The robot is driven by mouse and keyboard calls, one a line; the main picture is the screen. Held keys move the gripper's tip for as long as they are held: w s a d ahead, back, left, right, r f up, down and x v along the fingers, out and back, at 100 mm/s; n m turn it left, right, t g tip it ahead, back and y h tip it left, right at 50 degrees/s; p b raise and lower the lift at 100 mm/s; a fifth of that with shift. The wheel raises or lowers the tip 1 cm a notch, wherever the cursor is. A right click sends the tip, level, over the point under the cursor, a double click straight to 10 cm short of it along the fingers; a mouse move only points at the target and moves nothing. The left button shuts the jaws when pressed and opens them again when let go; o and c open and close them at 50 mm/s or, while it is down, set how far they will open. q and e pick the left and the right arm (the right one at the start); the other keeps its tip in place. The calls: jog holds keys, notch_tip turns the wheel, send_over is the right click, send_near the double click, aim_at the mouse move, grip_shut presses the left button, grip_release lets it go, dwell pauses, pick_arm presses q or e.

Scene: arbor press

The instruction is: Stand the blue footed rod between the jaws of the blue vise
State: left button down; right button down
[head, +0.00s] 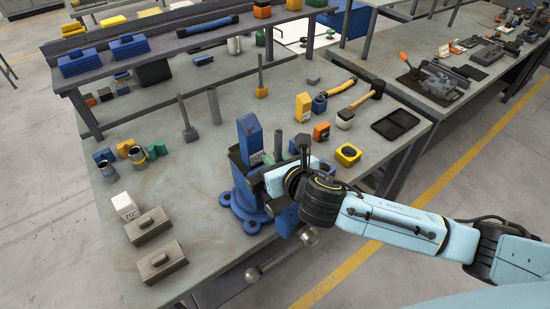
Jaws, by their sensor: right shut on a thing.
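The blue vise (240,200) stands on the near part of the bench, with its round-lugged base on the bench top. Its screw end and ball-ended handle (310,236) point toward the front edge. An upright blue block-like part (249,131) rises at the jaws; I cannot tell whether it belongs to the vise. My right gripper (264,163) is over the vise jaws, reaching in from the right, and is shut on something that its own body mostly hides. I cannot make out the blue footed rod for certain. My left gripper is not in view.
Grey footed rods (187,120) and a plain grey rod (214,105) stand behind the vise. A yellow block (303,106), a yellow ring-like part (348,154) and a hammer (362,98) lie to the right. Grey blocks (161,260) and a white block (124,206) are at left.

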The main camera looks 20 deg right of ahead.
jog(key=c, duration=1.3)
grip_release()
jog(key=shift+f, duration=0.1)
jog(key=v, duration=1.3)
jog(key=shift+s+r+b, duration=0.15)
jog(key=shift+r+b, duration=0.15)
jog(key=shift+b, duration=0.1)
